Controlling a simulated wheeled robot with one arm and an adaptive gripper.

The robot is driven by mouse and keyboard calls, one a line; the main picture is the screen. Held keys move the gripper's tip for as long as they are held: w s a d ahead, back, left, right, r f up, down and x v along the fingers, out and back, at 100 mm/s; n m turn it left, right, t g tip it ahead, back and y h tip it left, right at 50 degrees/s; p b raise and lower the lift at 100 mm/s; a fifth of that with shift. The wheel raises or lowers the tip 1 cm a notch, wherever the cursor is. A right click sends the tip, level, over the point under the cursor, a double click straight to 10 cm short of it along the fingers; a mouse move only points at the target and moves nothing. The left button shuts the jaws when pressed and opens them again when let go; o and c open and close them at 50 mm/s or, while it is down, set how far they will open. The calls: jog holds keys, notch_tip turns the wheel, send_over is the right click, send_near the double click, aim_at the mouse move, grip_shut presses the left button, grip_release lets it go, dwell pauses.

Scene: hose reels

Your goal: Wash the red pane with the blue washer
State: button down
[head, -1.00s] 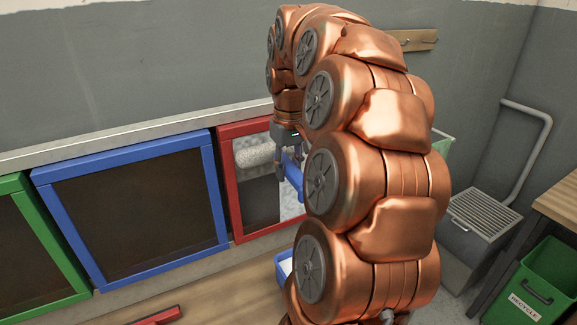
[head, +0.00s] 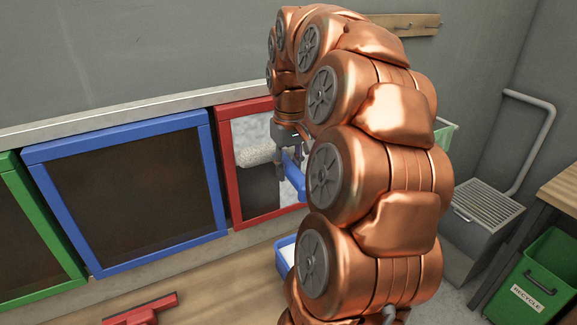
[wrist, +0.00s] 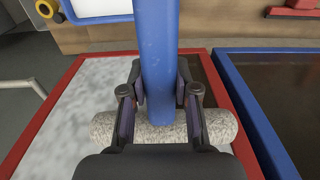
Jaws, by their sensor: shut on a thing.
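The red pane (head: 258,193) is in a red frame at the middle of the wall in the head view. Its glass is whitish and foamy above the washer and at the right, and dark below the washer at the left. It also shows in the wrist view (wrist: 70,100), foamy at left, dark brown at right. The blue washer (head: 255,156) has a fuzzy grey-white sleeve lying across the glass. My gripper (wrist: 160,88) is shut on its blue handle (wrist: 157,40). In the head view my gripper (head: 281,160) is partly hidden by my arm.
A blue-framed dark pane (head: 130,195) and a green-framed one (head: 35,225) stand to the left. A red squeegee (head: 142,311) lies on the wooden surface. A blue tub (head: 284,257) with white contents sits below the red pane. A green recycle bin (head: 545,275) is at right.

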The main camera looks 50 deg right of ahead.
notch_tip(320, 180, down, 10)
jog(key=b, duration=0.7)
dwell(0.8)
notch_tip(320, 180, down, 10)
jog(key=b, duration=0.6)
jog(key=shift+f+b, duration=0.25)
jog(key=shift+b, duration=0.05)
dwell(0.6)
jog(key=shift+w, duration=0.1)
jog(key=s+a+b, duration=0.2)
jog(key=s+b, duration=0.1)
jog(key=s, duration=0.3)
jog(key=shift+s, duration=0.3)
dwell(0.4)
jog(key=shift+a, duration=0.1)
dwell(0.8)
jog(key=shift+r, duration=0.1)
